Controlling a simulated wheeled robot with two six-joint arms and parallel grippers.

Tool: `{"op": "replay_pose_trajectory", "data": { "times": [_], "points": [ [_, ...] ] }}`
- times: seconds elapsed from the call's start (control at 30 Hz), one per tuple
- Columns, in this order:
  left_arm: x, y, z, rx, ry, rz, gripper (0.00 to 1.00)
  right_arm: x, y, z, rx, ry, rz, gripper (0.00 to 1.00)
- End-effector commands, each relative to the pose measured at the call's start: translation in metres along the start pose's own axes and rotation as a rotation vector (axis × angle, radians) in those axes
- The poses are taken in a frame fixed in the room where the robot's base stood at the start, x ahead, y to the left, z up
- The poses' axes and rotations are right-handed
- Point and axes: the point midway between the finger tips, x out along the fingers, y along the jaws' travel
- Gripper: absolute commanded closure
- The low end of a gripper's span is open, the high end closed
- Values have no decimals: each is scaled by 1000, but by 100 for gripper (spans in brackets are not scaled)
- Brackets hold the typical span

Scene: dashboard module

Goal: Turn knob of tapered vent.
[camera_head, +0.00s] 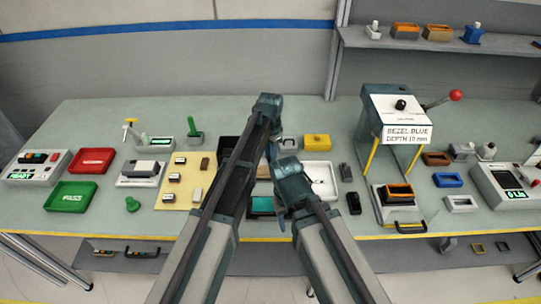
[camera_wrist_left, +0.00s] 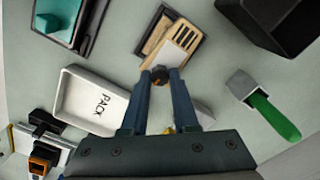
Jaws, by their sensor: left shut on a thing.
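In the head view my left arm reaches over the bench, and the left gripper (camera_head: 270,152) is mostly hidden by the arm. Only a tan bit of the vent (camera_head: 263,171) shows there.
A white PACK tray (camera_wrist_left: 78,108) lies beside the vent. A black bin (camera_wrist_left: 270,25), a green-handled tool (camera_wrist_left: 272,116) and a teal-screened device (camera_wrist_left: 58,18) are close around. A tan mat (camera_head: 196,196) with small parts lies left of my arm.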

Motion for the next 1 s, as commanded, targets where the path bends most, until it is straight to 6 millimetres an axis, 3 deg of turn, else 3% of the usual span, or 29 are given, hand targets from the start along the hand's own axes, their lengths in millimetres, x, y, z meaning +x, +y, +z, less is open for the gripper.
{"op": "replay_pose_trajectory", "data": {
  "times": [1.0],
  "points": [
    [0,0,0,928,0,0,100,0,0,0,0,0,0,50]
  ]
}}
